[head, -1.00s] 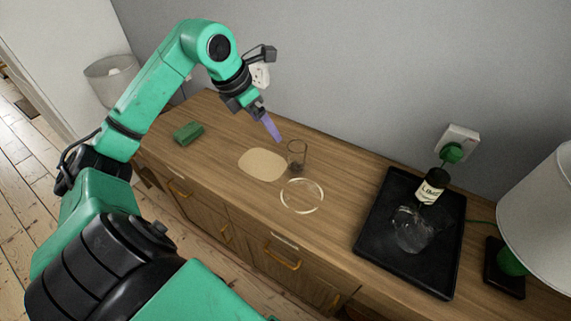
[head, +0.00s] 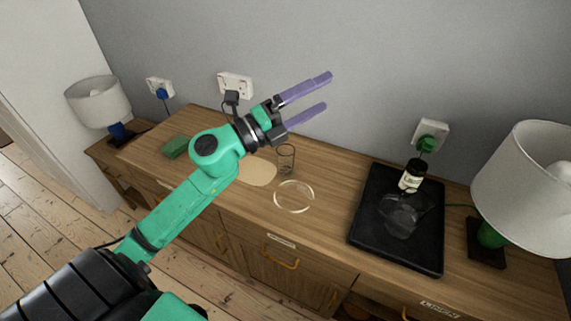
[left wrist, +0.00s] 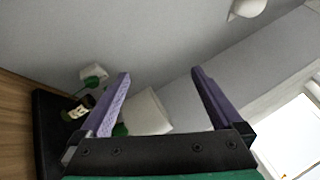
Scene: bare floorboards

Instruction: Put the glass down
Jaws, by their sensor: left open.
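A small clear glass (head: 286,158) stands upright on the wooden sideboard, at the right edge of a round beige mat (head: 258,173). My left gripper (head: 327,91) is up in the air above and to the right of the glass, with its purple fingers spread and nothing between them. In the left wrist view my left gripper (left wrist: 160,73) also shows open and empty, facing the wall and a lamp. The glass is not in the left wrist view. My right gripper is in neither view.
A clear round ring or dish (head: 294,197) lies in front of the glass. A black tray (head: 368,232) to the right holds a dark labelled bottle (head: 411,176) and a clear glass vessel (head: 402,222). A lamp (head: 535,190) stands far right, a green block (head: 176,147) left.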

